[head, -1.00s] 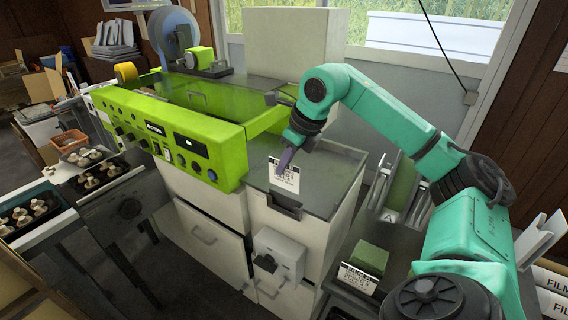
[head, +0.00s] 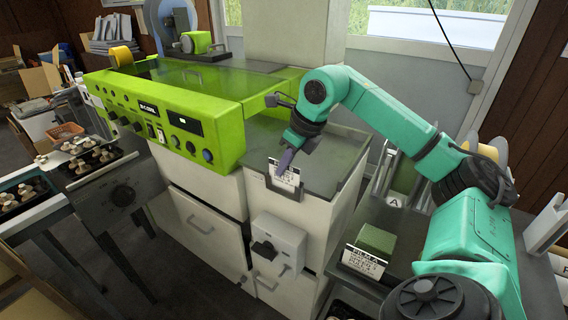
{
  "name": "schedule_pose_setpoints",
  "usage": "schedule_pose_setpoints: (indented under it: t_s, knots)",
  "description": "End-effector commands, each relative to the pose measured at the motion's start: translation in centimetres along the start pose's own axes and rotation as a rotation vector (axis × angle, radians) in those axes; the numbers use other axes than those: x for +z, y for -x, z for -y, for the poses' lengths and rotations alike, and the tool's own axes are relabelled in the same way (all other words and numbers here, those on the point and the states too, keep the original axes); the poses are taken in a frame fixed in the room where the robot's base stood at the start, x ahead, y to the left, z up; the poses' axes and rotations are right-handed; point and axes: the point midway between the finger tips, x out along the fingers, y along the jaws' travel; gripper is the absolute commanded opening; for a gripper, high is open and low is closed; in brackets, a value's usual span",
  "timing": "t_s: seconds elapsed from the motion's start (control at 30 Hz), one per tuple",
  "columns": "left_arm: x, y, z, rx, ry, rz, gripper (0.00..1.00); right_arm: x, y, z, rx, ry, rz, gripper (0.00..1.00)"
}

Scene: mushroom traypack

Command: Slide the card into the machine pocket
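The white card (head: 286,178) with black print stands upright at the front edge of the machine's grey side top. Its lower part is hidden behind the front of the dark machine pocket (head: 284,192), so it sits at least partly inside. My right gripper (head: 283,166) comes down from above, with its purple-grey fingers shut on the card's upper edge. The exact finger gap is too small to see. My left gripper is not in view.
A grey switch box (head: 278,243) sticks out below the pocket. The green machine housing (head: 165,120) is to the left. A green block (head: 377,240) and another printed card (head: 363,262) stand on the right. Mushroom trays (head: 92,160) lie far left.

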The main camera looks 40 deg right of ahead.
Motion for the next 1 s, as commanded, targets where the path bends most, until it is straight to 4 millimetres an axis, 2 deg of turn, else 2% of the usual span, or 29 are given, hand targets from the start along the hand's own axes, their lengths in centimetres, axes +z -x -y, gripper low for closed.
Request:
schedule_pose_setpoints:
  t_s: [0.13, 0.93, 0.97, 1.0]
  knots:
    - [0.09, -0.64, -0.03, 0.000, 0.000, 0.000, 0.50, -0.30, -0.73, -0.01, 0.000, 0.000, 0.001, 0.00]
    - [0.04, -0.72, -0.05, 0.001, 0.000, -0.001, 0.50, -0.43, -1.08, -0.02, 0.001, 0.000, 0.001, 0.00]
    - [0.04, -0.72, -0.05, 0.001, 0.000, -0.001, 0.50, -0.43, -1.08, -0.02, 0.001, 0.000, 0.001, 0.07]
    - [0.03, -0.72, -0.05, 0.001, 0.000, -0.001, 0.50, -0.43, -1.08, -0.02, 0.001, 0.000, 0.001, 0.22]
